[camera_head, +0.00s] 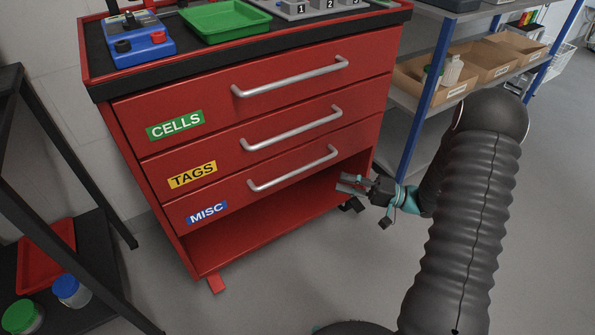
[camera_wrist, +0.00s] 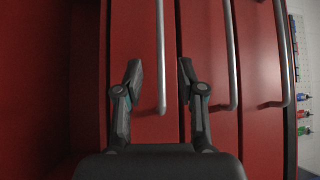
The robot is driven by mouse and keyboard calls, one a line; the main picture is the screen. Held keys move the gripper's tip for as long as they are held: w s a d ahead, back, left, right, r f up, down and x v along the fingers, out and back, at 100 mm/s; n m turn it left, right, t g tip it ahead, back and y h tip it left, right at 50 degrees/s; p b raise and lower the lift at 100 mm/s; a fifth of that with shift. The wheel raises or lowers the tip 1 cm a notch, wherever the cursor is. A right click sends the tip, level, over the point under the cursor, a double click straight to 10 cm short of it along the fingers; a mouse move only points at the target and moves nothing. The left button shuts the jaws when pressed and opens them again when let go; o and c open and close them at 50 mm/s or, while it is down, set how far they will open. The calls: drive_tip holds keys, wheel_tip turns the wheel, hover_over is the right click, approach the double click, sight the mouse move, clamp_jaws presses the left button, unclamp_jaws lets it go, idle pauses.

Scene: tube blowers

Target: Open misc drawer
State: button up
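The misc drawer (camera_head: 207,212) is the lowest of the red drawers, with a blue MISC label at its left, and it looks shut. Its silver bar handle (camera_head: 293,170) runs across its front. My gripper (camera_head: 352,184) is just below and right of the handle's right end in the head view. In the wrist view the picture is turned, so the misc handle (camera_wrist: 160,55) stands upright. My gripper (camera_wrist: 161,74) is open and empty there, with one finger on each side of the handle's line. I see no contact, and the depth gap is hard to tell.
The tags drawer (camera_head: 193,175) and the cells drawer (camera_head: 175,125) are above, both shut. An open red bay (camera_head: 270,222) lies below the misc drawer. A grey shelf rack with blue posts (camera_head: 428,90) stands close on the right. A dark rack (camera_head: 70,150) stands at left.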

sight(297, 171)
drive_tip(key=p+x, duration=0.1)
drive_tip(key=x, duration=1.2)
drive_tip(key=shift+w+a, duration=0.2)
drive_tip(key=shift+a, duration=0.15)
clamp_jaws()
